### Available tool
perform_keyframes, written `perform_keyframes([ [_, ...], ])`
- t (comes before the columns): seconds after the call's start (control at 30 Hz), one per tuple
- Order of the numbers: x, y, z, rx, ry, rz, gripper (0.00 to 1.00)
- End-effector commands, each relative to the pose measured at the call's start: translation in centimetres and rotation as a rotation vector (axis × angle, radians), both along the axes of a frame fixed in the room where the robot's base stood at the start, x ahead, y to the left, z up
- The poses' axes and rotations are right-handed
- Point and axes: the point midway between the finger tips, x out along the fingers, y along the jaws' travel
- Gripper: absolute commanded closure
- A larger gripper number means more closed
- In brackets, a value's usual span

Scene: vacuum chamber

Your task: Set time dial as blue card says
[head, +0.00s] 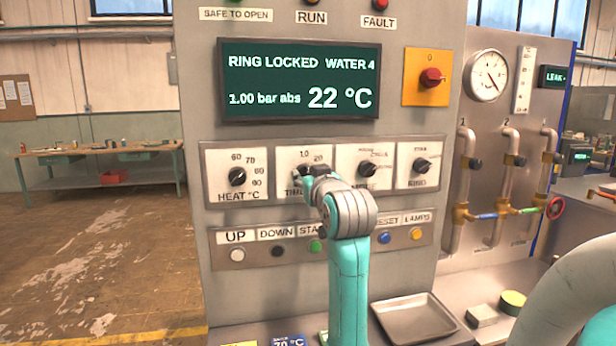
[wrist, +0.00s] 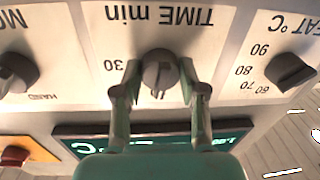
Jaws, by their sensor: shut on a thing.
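The time dial (wrist: 160,66) is a dark round knob on a white plate marked "TIME min". In the wrist view it appears upside down, with a "30" beside it. My gripper (wrist: 158,82) has one finger on each side of the knob and is shut on it. In the head view my gripper (head: 306,178) covers most of the dial and part of its scale, so its setting cannot be read there. The blue card (head: 289,341) shows only its top at the bottom edge, with "70 °C" readable; any time on it is out of view.
The heat dial (head: 237,177) is left of the time dial; two more dials (head: 370,169) (head: 420,166) are to its right. Push buttons (head: 278,251) sit below. The display (head: 300,80) reads "RING LOCKED WATER 4", 22 °C. A metal tray (head: 414,318) lies on the ledge.

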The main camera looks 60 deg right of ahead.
Motion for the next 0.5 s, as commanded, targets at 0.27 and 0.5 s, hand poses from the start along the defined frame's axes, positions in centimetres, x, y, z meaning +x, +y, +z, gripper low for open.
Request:
perform_keyframes([
  [0.27, 0.03, 0.03, -0.05, 0.148, -0.175, 0.0, 0.93],
  [0.5, 0.08, 0.06, -0.09, 0.273, -0.321, 0.001, 0.93],
])
